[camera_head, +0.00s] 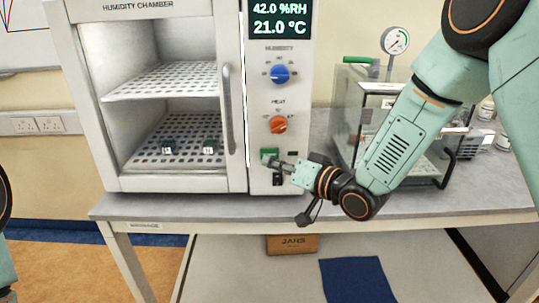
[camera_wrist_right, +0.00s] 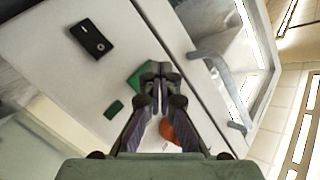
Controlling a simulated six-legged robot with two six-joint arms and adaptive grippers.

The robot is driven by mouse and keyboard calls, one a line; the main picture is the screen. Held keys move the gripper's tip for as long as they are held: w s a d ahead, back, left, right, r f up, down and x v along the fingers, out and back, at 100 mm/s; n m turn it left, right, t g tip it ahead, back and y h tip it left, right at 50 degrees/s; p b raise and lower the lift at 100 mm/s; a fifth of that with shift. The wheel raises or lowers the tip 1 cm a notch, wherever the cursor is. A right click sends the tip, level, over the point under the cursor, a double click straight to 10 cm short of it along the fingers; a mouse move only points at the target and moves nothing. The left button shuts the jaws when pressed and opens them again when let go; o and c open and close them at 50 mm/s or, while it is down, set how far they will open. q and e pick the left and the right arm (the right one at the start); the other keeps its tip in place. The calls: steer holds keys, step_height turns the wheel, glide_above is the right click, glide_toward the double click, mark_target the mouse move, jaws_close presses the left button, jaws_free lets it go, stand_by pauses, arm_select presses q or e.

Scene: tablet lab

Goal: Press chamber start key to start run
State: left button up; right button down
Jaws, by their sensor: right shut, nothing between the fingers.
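The humidity chamber (camera_head: 232,170) stands on the bench, with a control panel (camera_head: 297,110) on its right side. The green start key (camera_head: 268,153) is low on the panel, and it also shows in the wrist view (camera_wrist_right: 136,78), partly hidden behind the fingertips. My right gripper (camera_head: 270,162) is shut and empty, its fingertips at the key's lower edge in the head view. In the wrist view the fingertips (camera_wrist_right: 157,72) overlap the key; I cannot tell whether they touch it. My left gripper is out of view.
A blue knob (camera_head: 280,74), an orange knob (camera_head: 279,124), a small dark green indicator (camera_head: 293,153) and a black rocker switch (camera_wrist_right: 91,38) are on the panel. The display (camera_head: 280,18) reads 42.0 %RH, 21.0 °C. A clear box (camera_head: 350,125) with a gauge stands at right.

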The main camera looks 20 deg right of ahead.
stand_by(0.3)
steer(key=shift+w+d, duration=0.15)
steer(key=shift+w, duration=0.3)
steer(key=shift+w+d, duration=0.1)
steer(key=shift+w, duration=0.2)
stand_by(0.5)
stand_by(0.4)
steer(key=shift+s+a+p, duration=0.3)
steer(key=shift+s, duration=0.45)
steer(key=shift+s+a+p, duration=0.1)
steer(key=shift+s+a, duration=0.1)
steer(key=shift+s, duration=0.6)
steer(key=shift+s+a+p, duration=0.15)
steer(key=shift+s+a, duration=0.1)
steer(key=shift+s, duration=0.55)
steer(key=shift+s+a+p, duration=0.1)
steer(key=shift+s+a, duration=0.1)
steer(key=shift+s, duration=0.6)
